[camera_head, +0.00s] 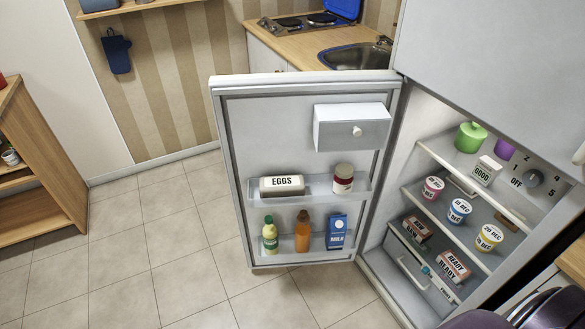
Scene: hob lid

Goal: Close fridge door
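The fridge door (237,150) stands wide open at the centre, its inner side facing me. Its hinge side meets the fridge body (480,45) on the right, and its free edge is at the left. The door shelves hold an egg box (282,186), a jar (343,179), two bottles (302,232) and a blue milk carton (337,231). Cups and packs stand on the shelves inside the fridge. Neither of my grippers can be made out in this view.
Free tiled floor (165,255) lies left of the door. A wooden shelf unit (40,170) stands at the far left. A counter (285,45) with hob and sink is behind the door. A dark rounded shape (549,308) fills the bottom right corner.

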